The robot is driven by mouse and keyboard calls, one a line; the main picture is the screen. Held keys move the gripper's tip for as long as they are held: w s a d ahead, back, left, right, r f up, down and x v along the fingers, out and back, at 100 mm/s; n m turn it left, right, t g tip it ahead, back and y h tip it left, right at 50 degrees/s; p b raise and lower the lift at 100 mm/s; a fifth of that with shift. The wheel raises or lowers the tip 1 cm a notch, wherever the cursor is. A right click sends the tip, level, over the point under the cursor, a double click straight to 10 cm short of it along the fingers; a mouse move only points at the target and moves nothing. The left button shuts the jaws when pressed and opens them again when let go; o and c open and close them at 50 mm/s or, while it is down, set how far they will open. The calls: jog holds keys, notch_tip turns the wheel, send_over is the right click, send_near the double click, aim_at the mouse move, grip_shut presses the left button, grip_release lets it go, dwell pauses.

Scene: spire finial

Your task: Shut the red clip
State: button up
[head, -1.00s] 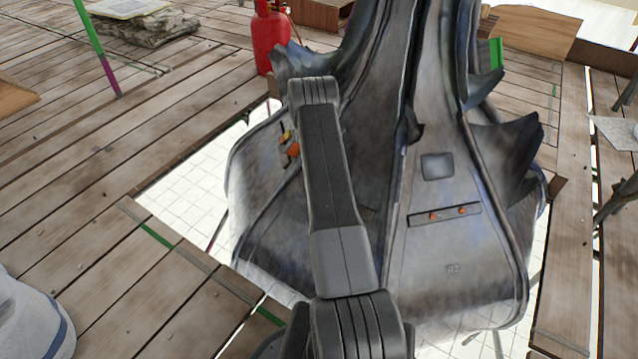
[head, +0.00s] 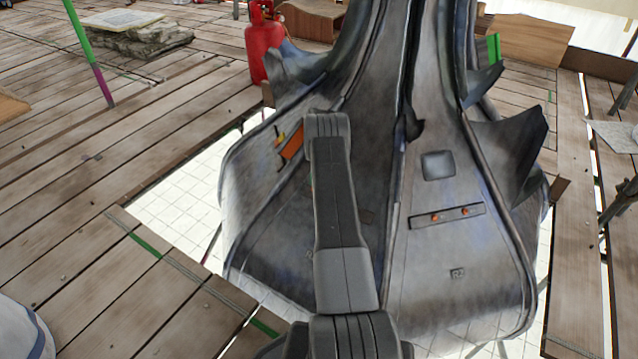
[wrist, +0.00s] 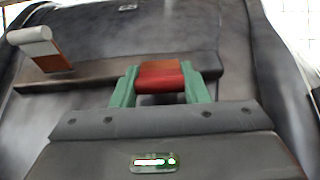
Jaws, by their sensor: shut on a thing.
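In the wrist view the red clip (wrist: 161,78) sits between the two green fingers of my gripper (wrist: 160,88), which are shut on its sides. Its front is red and its upper face orange-brown. It is at a dark metal strip (wrist: 90,80) on the grey finial; whether it lies flat against the strip I cannot tell. In the head view my arm hides the gripper and the red clip.
A second clip (wrist: 45,50) with a pale roller end stands up from the strip at left. The grey finial (head: 440,250) rises through an opening in the plank deck (head: 120,150). An orange part (head: 291,141) is left of my arm. A red gas cylinder (head: 264,45) stands behind.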

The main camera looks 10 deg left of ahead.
dwell(0.3)
jog(key=o, duration=1)
jog(key=shift+p+v, duration=0.85)
jog(key=shift+v, duration=2.95)
